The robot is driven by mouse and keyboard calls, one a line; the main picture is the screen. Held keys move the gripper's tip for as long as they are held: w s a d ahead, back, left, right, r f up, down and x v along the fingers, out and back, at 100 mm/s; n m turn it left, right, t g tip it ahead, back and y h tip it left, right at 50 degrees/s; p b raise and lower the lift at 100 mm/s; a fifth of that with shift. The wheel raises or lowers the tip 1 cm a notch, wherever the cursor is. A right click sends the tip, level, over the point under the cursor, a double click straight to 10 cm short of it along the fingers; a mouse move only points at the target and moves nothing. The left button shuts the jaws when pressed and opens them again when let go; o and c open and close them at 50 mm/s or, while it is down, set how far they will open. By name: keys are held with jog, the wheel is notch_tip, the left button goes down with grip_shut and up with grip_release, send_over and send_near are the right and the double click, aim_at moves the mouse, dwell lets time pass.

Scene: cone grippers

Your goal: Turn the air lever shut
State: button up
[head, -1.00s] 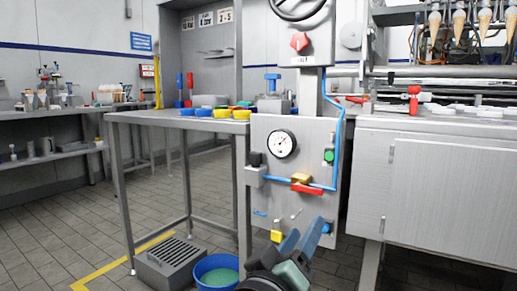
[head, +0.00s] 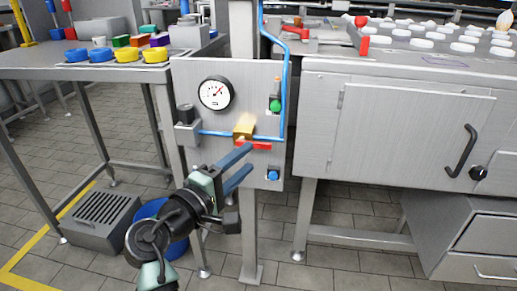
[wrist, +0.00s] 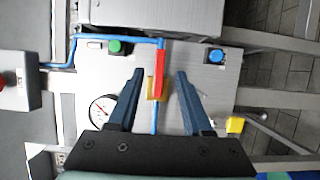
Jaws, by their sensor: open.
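The air lever is a red handle (head: 253,146) on a brass valve body (head: 243,127) on the grey panel. It lies about level, in line with the blue air pipe (head: 217,133). My gripper (head: 247,158) points at the panel with its two blue fingers close to the lever, partly in front of the valve. In the wrist view, my gripper (wrist: 160,74) is open and empty. The red lever (wrist: 159,70) and brass body (wrist: 152,88) show between the fingers. I cannot tell whether a finger touches the lever.
A pressure gauge (head: 215,93), a green button (head: 275,106), a blue button (head: 272,174) and a black knob (head: 184,113) are near the valve on the panel. A blue bucket (head: 178,247) and a grated box (head: 101,218) stand on the floor below.

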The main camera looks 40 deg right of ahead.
aim_at(260, 146)
jog(key=b+x, duration=0.2)
jog(key=x, duration=0.5)
grip_shut()
